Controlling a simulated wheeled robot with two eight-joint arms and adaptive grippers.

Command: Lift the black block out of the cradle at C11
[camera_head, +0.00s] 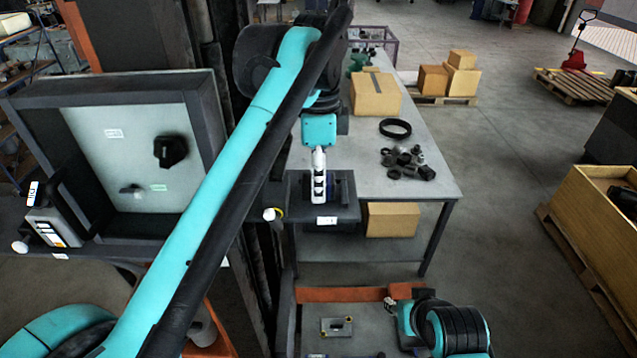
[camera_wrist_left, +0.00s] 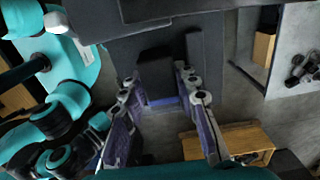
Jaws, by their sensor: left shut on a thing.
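My left gripper (camera_head: 318,188) points down over a dark stand (camera_head: 348,210) in the middle of the head view. In the left wrist view its fingers (camera_wrist_left: 158,98) stand on either side of a black block (camera_wrist_left: 155,68), and the gripper is shut on it. The fingers hide most of the block in the head view. Dark and bluish parts beside the fingers seem to belong to the cradle; I cannot tell whether the block is clear of it. The stand's white label is too small to read. My right arm is at the bottom right; its gripper (camera_head: 390,304) is small and unclear.
A grey table (camera_head: 435,180) behind the stand holds a cardboard box (camera_head: 376,97), a black ring (camera_head: 395,128) and several dark parts (camera_head: 408,163). A switch panel (camera_head: 140,140) stands at left. A wooden crate (camera_head: 600,220) is at right, with clear floor between.

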